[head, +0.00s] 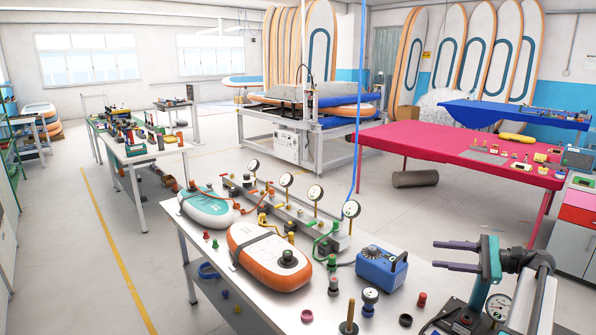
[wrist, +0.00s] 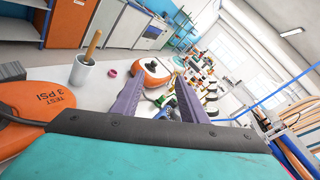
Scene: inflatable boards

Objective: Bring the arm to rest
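My gripper (head: 434,255) is at the right of the head view, held above the right end of the near workbench (head: 235,317). Its two purple fingers point left and are spread apart with nothing between them. In the wrist view my gripper (wrist: 159,77) also shows open and empty, with a teal body at the bottom. My arm rises from the lower right of the head view, and its lower part is cut off by the frame edge.
A red table (head: 440,143) stands behind.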

